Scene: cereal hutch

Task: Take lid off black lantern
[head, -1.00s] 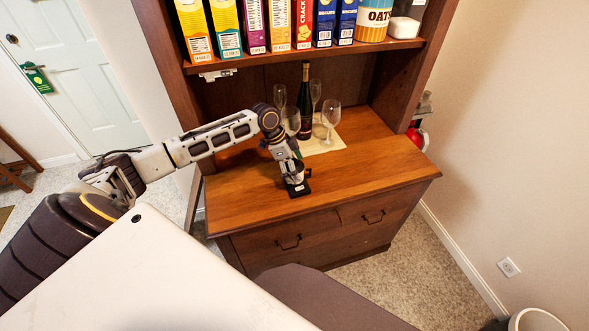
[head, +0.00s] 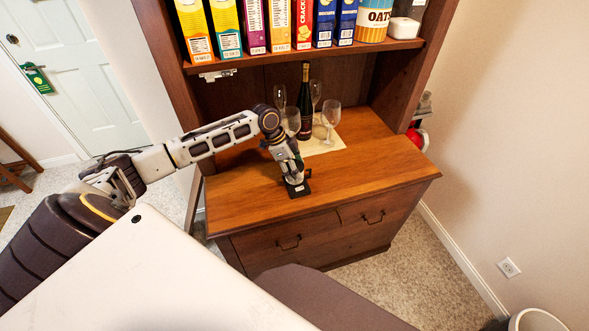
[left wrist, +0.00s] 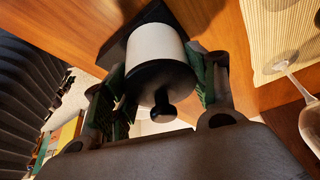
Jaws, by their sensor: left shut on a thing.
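The black lantern (head: 297,190) stands on the wooden counter near its front edge, mostly hidden by my left gripper (head: 294,179) in the head view. The left wrist view shows the lantern's square black base, its white cylinder (left wrist: 157,45) and its round black lid (left wrist: 158,78) with a small knob (left wrist: 162,107). The lid is on the cylinder. My left gripper (left wrist: 165,77) is shut on the lid, with a green-padded finger on each side. My right gripper is in neither view.
Behind the lantern, a dark bottle (head: 305,105) and several wine glasses (head: 331,116) stand on a pale mat (head: 322,149). Cereal boxes (head: 280,22) line the shelf above. The counter (head: 375,160) is clear to the right.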

